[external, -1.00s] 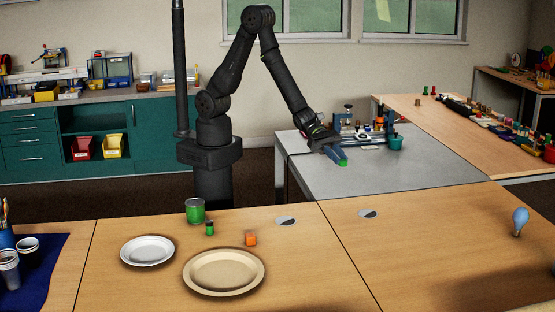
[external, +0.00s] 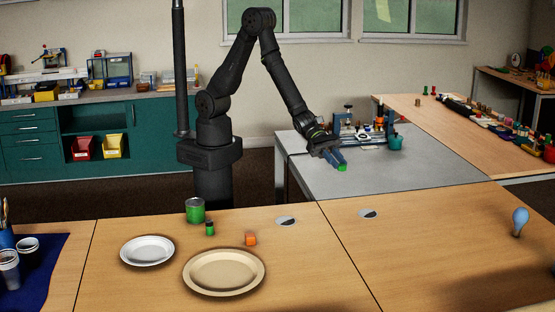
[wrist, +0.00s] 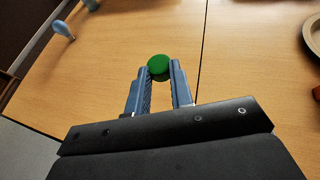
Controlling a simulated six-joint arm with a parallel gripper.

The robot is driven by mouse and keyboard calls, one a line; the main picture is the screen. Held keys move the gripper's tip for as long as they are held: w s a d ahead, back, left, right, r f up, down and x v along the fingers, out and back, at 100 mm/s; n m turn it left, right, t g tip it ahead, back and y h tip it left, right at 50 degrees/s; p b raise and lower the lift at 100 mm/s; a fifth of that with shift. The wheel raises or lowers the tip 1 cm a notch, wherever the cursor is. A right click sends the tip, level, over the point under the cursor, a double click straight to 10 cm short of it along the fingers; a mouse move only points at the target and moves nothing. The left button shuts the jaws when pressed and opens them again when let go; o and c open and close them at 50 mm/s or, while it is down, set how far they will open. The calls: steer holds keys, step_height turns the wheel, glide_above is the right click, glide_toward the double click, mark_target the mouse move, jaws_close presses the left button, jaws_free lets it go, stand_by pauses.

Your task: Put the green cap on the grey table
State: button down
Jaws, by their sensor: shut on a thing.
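The green cap (external: 342,168) is a small green disc held at the tips of my gripper (external: 338,161). In the wrist view the cap (wrist: 159,67) sits between the two blue-grey fingertips (wrist: 158,72), which are shut on it. The grey table (external: 420,172) stands behind the wooden tables. In the external view the cap appears in front of the grey table's left part; its exact height above the top is hard to tell. In the wrist view a grey surface (wrist: 22,150) shows at the lower left, with wood behind the cap.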

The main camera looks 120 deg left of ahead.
steer(key=w+d+f+m+g+h, duration=0.1)
steer(key=d+f, duration=0.3)
steer(key=d, duration=0.7)
steer(key=w+d+f+m+g+h, duration=0.1)
steer(key=d+f+m+h, duration=0.15)
steer(key=d, duration=0.85)
steer(key=shift+n+y, duration=0.25)
steer(key=shift+n, duration=0.1)
steer(key=shift+w+a+f, duration=1.15)
steer(key=shift+w+f, duration=0.35)
steer(key=shift+f, duration=0.45)
steer(key=shift+w+a+f, duration=1.15)
steer(key=shift+w+f, duration=0.4)
steer(key=shift+f, duration=0.45)
steer(key=shift+w+a+f, duration=1.15)
steer(key=shift+w+f, duration=0.35)
steer(key=shift+f, duration=0.45)
steer(key=shift+f, duration=0.1)
steer(key=c, duration=1.3)
jaws_free()
